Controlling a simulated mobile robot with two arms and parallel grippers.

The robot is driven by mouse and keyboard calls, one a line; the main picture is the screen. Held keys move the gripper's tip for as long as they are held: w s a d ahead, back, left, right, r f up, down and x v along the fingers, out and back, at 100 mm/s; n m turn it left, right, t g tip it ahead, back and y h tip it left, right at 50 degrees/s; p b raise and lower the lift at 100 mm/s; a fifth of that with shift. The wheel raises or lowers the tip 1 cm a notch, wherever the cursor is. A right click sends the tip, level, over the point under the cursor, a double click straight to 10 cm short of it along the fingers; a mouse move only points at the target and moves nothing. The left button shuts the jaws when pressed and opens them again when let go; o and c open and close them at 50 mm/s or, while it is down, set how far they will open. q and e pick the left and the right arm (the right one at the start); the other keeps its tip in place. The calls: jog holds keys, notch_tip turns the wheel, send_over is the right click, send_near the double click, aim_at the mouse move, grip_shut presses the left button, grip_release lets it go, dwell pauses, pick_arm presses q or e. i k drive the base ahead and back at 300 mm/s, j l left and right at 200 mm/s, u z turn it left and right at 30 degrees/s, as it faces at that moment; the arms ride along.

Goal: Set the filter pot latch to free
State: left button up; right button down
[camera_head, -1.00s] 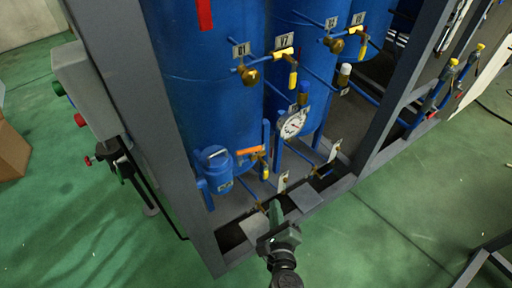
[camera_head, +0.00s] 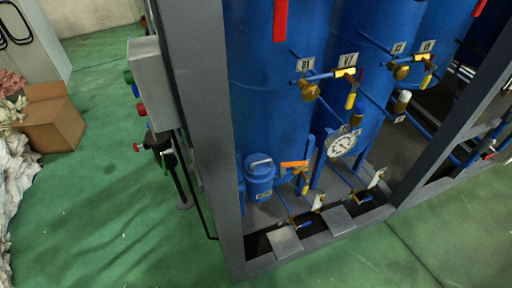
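The filter pot is probably the small blue lidded pot (camera_head: 259,181) low inside the grey frame, just right of the thick front-left post. A light bar or handle (camera_head: 261,162) lies across its lid. This may be the latch, but it is too small to tell its position. An orange tag (camera_head: 294,164) and a brass valve stand right of the pot. Neither of my grippers is in view, and nothing touches the pot.
A grey frame post (camera_head: 207,130) stands left of the pot. A grey control box (camera_head: 153,82) with green and red buttons is mounted left of it. A gauge (camera_head: 342,142) and several yellow-handled valves are to the right. Green floor (camera_head: 110,215) lies open at left; a cardboard box (camera_head: 50,122) stands there.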

aim_at(283, 165)
jog(key=i+l+u, duration=0.1)
jog(key=l+u, duration=0.3)
jog(key=i+l+u, duration=0.1)
jog(key=u, duration=0.3)
jog(key=l+u, duration=0.8)
jog(key=k+j, duration=0.05)
